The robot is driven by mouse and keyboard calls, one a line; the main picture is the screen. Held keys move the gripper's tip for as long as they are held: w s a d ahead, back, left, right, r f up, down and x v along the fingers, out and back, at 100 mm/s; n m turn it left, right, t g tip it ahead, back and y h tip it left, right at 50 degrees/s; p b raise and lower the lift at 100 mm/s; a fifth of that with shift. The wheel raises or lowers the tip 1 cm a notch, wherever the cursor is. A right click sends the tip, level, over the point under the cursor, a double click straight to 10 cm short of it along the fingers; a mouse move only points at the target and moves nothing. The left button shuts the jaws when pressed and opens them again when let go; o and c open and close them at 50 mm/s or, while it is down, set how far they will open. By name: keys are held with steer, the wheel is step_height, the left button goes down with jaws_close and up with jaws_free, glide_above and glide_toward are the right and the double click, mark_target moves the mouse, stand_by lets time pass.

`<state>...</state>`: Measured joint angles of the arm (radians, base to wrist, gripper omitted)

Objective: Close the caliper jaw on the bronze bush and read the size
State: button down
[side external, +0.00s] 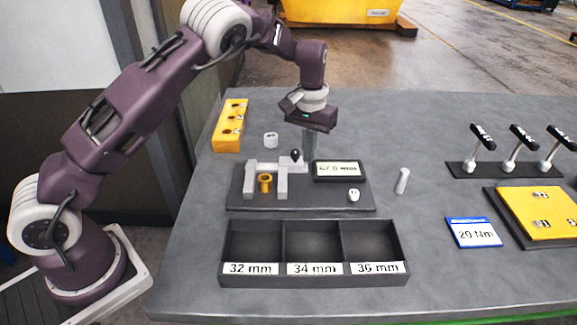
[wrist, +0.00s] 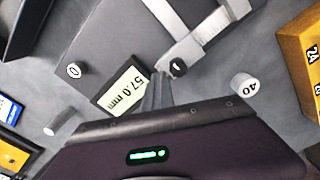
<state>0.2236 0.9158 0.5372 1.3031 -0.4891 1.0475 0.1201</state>
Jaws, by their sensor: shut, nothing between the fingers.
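The caliper stands on a dark base plate (side external: 236,196). The bronze bush (side external: 265,183) sits between its left jaw (side external: 251,180) and right jaw (side external: 281,182); whether both touch it I cannot tell. The bush is not visible in the wrist view. A black knob (side external: 296,154) tops the slider and also shows in the wrist view (wrist: 178,67). The display (wrist: 124,91) reads 57.0 mm; it also shows in the side view (side external: 338,170). My gripper (side external: 309,151) is shut and empty, pointing down just right of the knob; its fingertips (wrist: 157,82) also show in the wrist view.
A tray (side external: 314,226) with compartments marked 32, 34 and 36 mm is in front. A zero button (side external: 354,195) sits on the base plate. A yellow block (side external: 230,126) is at back left.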

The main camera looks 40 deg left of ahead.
steer(key=shift+s+a+f, duration=0.15)
steer(key=shift+s+a, duration=0.3)
steer(key=shift+s, duration=0.1)
steer(key=shift+s+a+f, duration=0.15)
steer(key=shift+s+a, duration=0.3)
steer(key=shift+s, duration=0.1)
stand_by(0.6)
steer(key=r, duration=0.6)
steer(key=shift+w, duration=0.2)
steer(key=shift+r, duration=0.7)
